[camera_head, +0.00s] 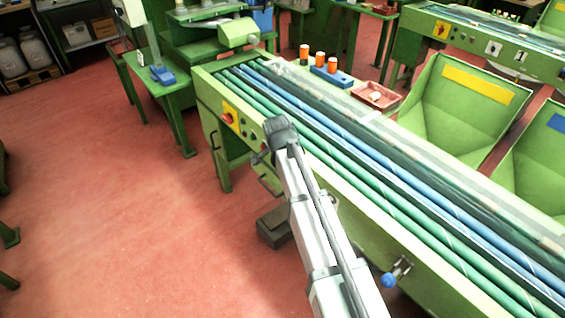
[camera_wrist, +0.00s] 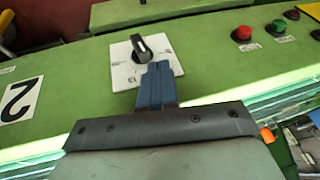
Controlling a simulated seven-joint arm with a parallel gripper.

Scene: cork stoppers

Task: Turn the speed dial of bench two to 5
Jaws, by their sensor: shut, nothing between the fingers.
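The speed dial of bench two is a black knob (camera_wrist: 141,48) on a white square plate (camera_wrist: 122,72), set in a green panel beside a "2" sign (camera_wrist: 18,100). Its grip bar leans slightly to upper left in the wrist view; the scale marks are too small to read. My gripper (camera_wrist: 159,66) is shut and empty, its blue fingers together just below the knob and covering part of the plate. Whether they touch the knob I cannot tell. In the head view my gripper (camera_head: 262,157) is at the front of the bench (camera_head: 370,218), and my arm hides the dial.
Red (camera_wrist: 242,33) and green (camera_wrist: 276,27) buttons sit right of the dial. A red switch on a yellow plate (camera_head: 229,117) is left of my arm. A blue-ended lever (camera_head: 392,279) sticks out of the bench front. Bench one, with a "1" sign (camera_head: 520,54), stands behind.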

